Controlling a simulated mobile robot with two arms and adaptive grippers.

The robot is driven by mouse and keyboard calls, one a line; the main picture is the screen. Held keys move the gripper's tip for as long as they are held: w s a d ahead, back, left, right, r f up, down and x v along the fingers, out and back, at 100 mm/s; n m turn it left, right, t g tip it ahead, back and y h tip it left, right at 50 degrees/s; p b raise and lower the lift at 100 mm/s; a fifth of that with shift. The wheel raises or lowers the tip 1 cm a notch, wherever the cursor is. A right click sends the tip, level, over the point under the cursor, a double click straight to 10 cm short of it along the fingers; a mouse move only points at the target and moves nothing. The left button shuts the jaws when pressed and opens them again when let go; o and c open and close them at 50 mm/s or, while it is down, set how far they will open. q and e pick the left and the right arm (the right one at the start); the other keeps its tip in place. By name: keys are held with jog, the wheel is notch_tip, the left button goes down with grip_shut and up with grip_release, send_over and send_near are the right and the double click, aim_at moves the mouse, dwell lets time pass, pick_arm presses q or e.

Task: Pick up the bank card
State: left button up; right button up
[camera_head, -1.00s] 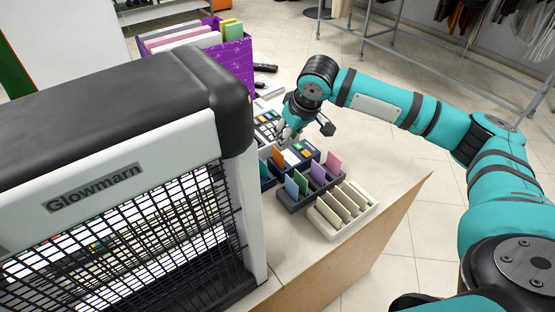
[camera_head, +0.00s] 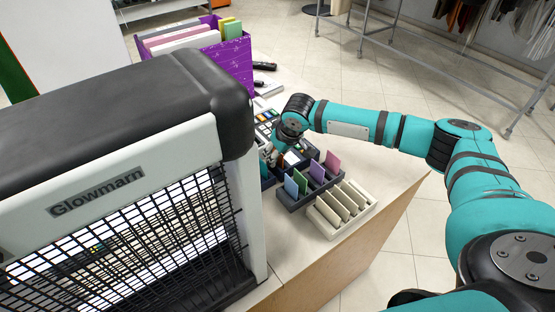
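My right arm comes in from the right, and its gripper (camera_head: 271,156) is low over the counter, beside the heater's edge, at the row of small card holders. The gripper is small and partly hidden by its own wrist, so I cannot tell whether its fingers are open or closed. A dark card holder (camera_head: 289,202) carries a blue card, a green card (camera_head: 301,180), a purple card (camera_head: 317,170) and a pink card (camera_head: 332,162). I cannot tell which card is the bank card. A bit of orange shows by the fingers. My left gripper is not in view.
A large Glowmarn heater (camera_head: 110,130) with a wire grille fills the left side. A cream rack (camera_head: 330,228) stands near the counter's (camera_head: 385,190) right edge. A purple box (camera_head: 232,62) of folders stands behind. Keypad devices sit around the gripper.

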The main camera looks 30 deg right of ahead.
grip_shut()
notch_tip(320, 180, up, 10)
jog(key=shift+r, duration=0.1)
dwell(0.6)
